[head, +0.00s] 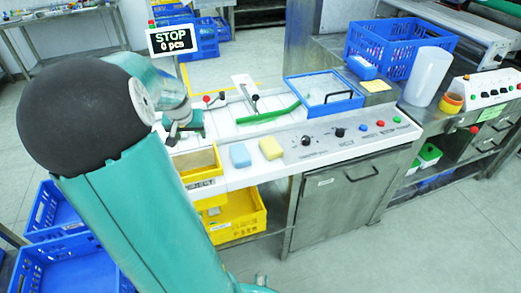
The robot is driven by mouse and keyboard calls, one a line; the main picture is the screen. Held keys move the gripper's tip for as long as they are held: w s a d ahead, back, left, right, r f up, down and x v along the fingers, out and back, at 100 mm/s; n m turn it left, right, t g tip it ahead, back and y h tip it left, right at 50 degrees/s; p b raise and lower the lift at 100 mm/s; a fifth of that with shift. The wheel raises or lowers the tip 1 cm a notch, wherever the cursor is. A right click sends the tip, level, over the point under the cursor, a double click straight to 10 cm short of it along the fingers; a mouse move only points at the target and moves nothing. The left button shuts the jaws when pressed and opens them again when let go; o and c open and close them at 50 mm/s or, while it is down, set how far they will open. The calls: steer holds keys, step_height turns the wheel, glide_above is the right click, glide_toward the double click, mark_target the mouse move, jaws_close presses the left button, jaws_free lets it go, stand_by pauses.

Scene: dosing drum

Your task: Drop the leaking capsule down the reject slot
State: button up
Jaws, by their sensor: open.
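My gripper (179,133) is at the end of my teal arm, over the left end of the white machine top (232,177). It is open, small in the picture and partly behind my arm. I cannot make out a capsule in or near it. A blue-framed clear cover (325,92) lies on the machine, with a green bar (270,116) to its left. A yellow-rimmed bin (197,161) sits at the left end, below the gripper in the picture. I cannot tell which opening is the reject slot.
A blue sponge (240,155) and a yellow sponge (271,148) lie near the front edge. Knobs and buttons (340,132) line the front panel. A display (171,40) reads "STOP 0 pcs". A white cylinder (427,77) and a blue crate (400,48) stand at right.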

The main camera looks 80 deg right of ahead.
steer(key=w+v, duration=0.1)
steer(key=v, duration=1)
steer(key=shift+s, duration=0.5)
steer(key=shift+r, duration=0.1)
steer(key=w+a+n+t+y, duration=0.1)
steer(key=w+a+n, duration=0.15)
steer(key=a, duration=0.45)
steer(key=w+a+r+n+t+y, duration=0.1)
steer(key=w+a+n, duration=0.1)
steer(key=w+a, duration=0.35)
steer(key=w+a+n+t+y, duration=0.1)
steer(key=a+n, duration=0.1)
steer(key=a, duration=0.6)
steer(key=s+a+n, duration=0.2)
steer(key=a+n, duration=0.2)
steer(key=a, duration=0.8)
steer(key=s+a+n+t+y, duration=0.1)
steer(key=a+n, duration=0.4)
steer(key=a, duration=0.7)
steer(key=shift+s+f+t, duration=0.25)
steer(key=shift+s+t, duration=0.05)
steer(key=shift+s, duration=0.35)
steer(key=c, duration=0.6)
steer(key=shift+o, duration=0.2)
steer(key=shift+d, duration=0.1)
steer(key=shift+d, duration=0.1)
